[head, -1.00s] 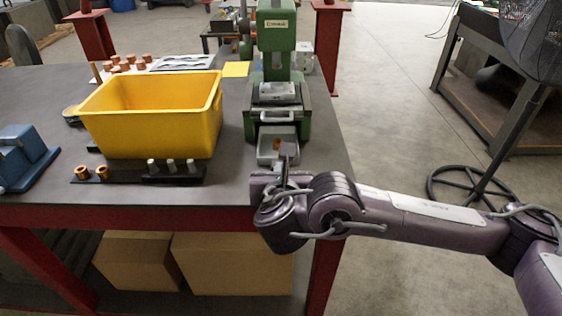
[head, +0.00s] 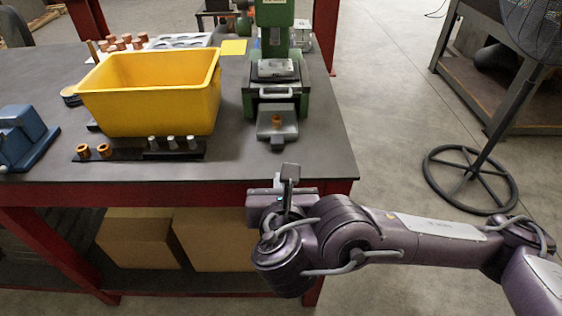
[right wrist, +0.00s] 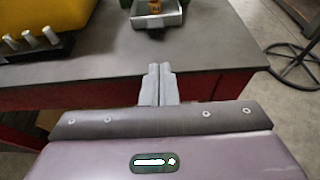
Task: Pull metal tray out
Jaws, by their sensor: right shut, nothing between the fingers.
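The metal tray (head: 277,124) sticks out from the front of the green press (head: 274,98) on the table. A small copper-coloured part (head: 277,120) sits in it. The tray also shows at the top of the right wrist view (right wrist: 157,19). My right gripper (head: 290,172) is just off the table's front edge, in front of the tray and apart from it. Its fingers (right wrist: 158,84) are shut together and empty. My left gripper is in neither view.
A yellow bin (head: 150,95) stands left of the press. In front of it a dark rack (head: 125,152) holds several metal pins and copper rings. A blue block (head: 22,137) lies at the table's left. The table (head: 235,160) between tray and front edge is bare.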

